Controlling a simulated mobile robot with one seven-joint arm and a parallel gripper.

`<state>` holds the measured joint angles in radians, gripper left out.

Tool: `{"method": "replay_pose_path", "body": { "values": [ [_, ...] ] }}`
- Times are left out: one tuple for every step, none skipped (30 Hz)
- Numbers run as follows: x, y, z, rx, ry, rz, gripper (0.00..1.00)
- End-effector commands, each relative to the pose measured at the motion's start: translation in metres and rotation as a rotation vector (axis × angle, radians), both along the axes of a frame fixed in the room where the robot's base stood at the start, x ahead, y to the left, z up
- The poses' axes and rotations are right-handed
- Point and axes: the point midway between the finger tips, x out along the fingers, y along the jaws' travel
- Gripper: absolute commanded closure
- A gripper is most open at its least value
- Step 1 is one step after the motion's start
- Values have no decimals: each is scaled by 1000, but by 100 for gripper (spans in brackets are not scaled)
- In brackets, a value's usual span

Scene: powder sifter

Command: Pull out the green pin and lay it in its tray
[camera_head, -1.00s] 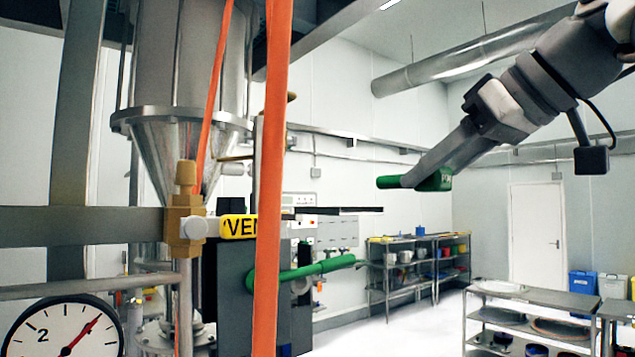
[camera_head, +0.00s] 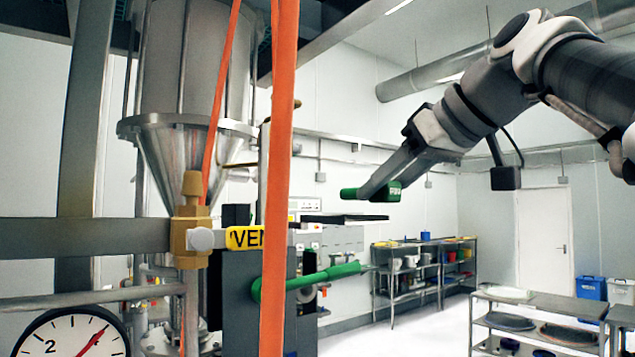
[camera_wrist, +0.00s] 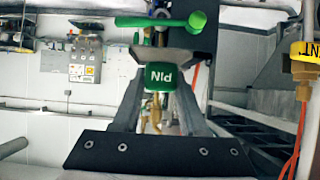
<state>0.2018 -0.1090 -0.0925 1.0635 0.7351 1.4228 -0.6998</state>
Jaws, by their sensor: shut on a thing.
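The green pin (camera_head: 368,192), with a lettered end, is in my gripper (camera_head: 392,186), held in the air and pointing left in the head view. In the wrist view its green end, marked PIN upside down (camera_wrist: 160,78), sits between my gripper's two fingers (camera_wrist: 160,92). A thin black plate (camera_head: 345,217) lies just below the pin in the head view, seen edge-on, with a small visible gap between. I cannot tell whether it is the pin's tray. Its upper face is hidden.
A green handle (camera_head: 320,276) sticks out below the plate. It also shows in the wrist view (camera_wrist: 160,21). An orange strap (camera_head: 279,180) hangs in front of the dark machine. A brass valve with a yellow tag (camera_head: 244,238) is at its left. Open air lies right of the plate.

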Motion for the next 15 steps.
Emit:
{"method": "replay_pose_path", "body": {
  "values": [
    [5,3,0,0,0,0,100],
    [8,4,0,0,1,-1,100],
    [11,7,0,0,1,-1,100],
    [13,9,0,1,2,0,100],
    [16,10,-1,1,2,0,100],
    [19,12,-1,0,0,0,100],
    [21,14,-1,1,-1,0,100],
    [24,16,-1,0,0,0,100],
    [27,18,-1,-1,1,1,100],
    [30,20,-1,0,1,1,100],
    [32,22,-1,0,0,1,100],
    [35,24,-1,0,0,0,100],
    [37,25,-2,0,0,0,100],
    [39,26,-2,0,0,1,100],
    [42,28,-2,0,0,0,100]
  ]
}}
